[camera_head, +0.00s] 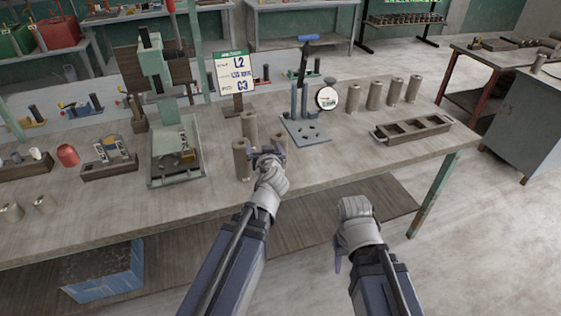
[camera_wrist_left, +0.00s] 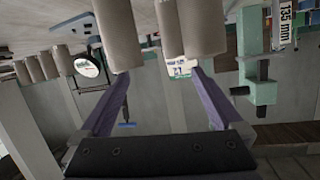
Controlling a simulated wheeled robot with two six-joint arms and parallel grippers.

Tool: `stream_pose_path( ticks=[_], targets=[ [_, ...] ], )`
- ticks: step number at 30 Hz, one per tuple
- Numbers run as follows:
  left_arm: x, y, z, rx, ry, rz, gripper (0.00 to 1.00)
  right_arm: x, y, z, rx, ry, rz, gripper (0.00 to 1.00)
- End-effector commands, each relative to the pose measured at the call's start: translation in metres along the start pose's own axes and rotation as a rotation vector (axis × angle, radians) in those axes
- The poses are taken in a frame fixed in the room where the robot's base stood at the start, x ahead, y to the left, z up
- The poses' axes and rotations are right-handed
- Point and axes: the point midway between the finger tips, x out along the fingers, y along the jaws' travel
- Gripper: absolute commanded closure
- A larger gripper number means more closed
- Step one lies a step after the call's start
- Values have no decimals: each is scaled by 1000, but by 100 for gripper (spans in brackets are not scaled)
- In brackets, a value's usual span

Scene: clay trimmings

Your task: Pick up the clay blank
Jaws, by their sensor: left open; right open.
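Several upright grey-brown clay cylinders stand on the workbench (camera_head: 215,190). Three are by my left gripper (camera_head: 268,154): a front-left blank (camera_head: 241,160), one behind it (camera_head: 249,125), and one at right (camera_head: 279,140), partly hidden by the gripper. The left wrist view is upside down. It shows my left gripper (camera_wrist_left: 161,74) open, with a near blank (camera_wrist_left: 118,35) by one fingertip, another near blank (camera_wrist_left: 204,28) by the other, and a farther blank (camera_wrist_left: 168,38) between them. Nothing is seen gripped. My right gripper (camera_head: 340,256) is open and empty, in front of the bench edge.
A grey fixture with posts (camera_head: 305,130) stands right of the blanks. Behind are a sign board (camera_head: 231,73) and a round dial (camera_head: 327,98). A row of similar cylinders (camera_head: 375,95) and an empty slotted tray (camera_head: 413,129) are at right. A green press (camera_head: 176,155) stands left.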

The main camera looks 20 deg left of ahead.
Motion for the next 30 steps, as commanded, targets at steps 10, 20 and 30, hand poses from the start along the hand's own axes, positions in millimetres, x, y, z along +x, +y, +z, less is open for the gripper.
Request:
stream_pose_path(
  ticks=[10,20,30],
  targets=[
    [34,5,5,-49,295,231,0,76,-7,-4,0,0,0,50],
    [37,21,28,-36,319,447,0,104,-10,-6,0,0,0,50],
    [48,29,23,-34,316,460,0,103,-10,-6,0,0,0,50]
  ],
)
